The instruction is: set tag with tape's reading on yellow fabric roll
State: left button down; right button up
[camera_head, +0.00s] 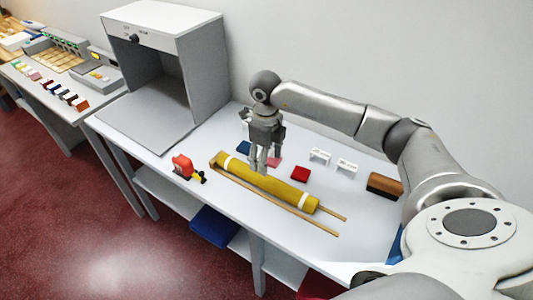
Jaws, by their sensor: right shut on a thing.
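The yellow fabric roll (275,186) lies slantwise on the white counter, with a white band near each end and thin wooden rods beside it. My right gripper (264,167) points down just above or at the back edge of the roll's left half. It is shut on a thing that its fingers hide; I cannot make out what. Two small white tags (320,156) (347,168) stand behind the roll; their print is too small to read. A red tape-like device (182,167) with a black and yellow part sits left of the roll. My left gripper is out of view.
Red (300,174), pink (275,162) and dark blue (243,148) swatches lie behind the roll. A brown block (384,186) is at the right. A grey open-fronted booth (177,65) stands at the left back. A side table (60,100) holds colored pieces. The counter front is narrow.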

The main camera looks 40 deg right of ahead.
aim_at(266, 178)
jog(key=shift+d+f, duration=0.15)
jog(key=shift+f, duration=0.05)
jog(key=shift+f+b, duration=0.45)
jog(key=shift+f, duration=0.1)
jog(key=shift+f+b, duration=0.4)
jog(key=shift+f, duration=0.2)
jog(key=shift+f+b, duration=0.7)
jog(key=shift+f, duration=0.45)
pick_arm(q)
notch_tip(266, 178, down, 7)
jog(key=b, duration=0.3)
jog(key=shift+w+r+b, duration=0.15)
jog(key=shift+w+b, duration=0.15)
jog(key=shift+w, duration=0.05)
pick_arm(e)
jog(key=shift+f, duration=2.4)
jog(key=o, duration=0.9)
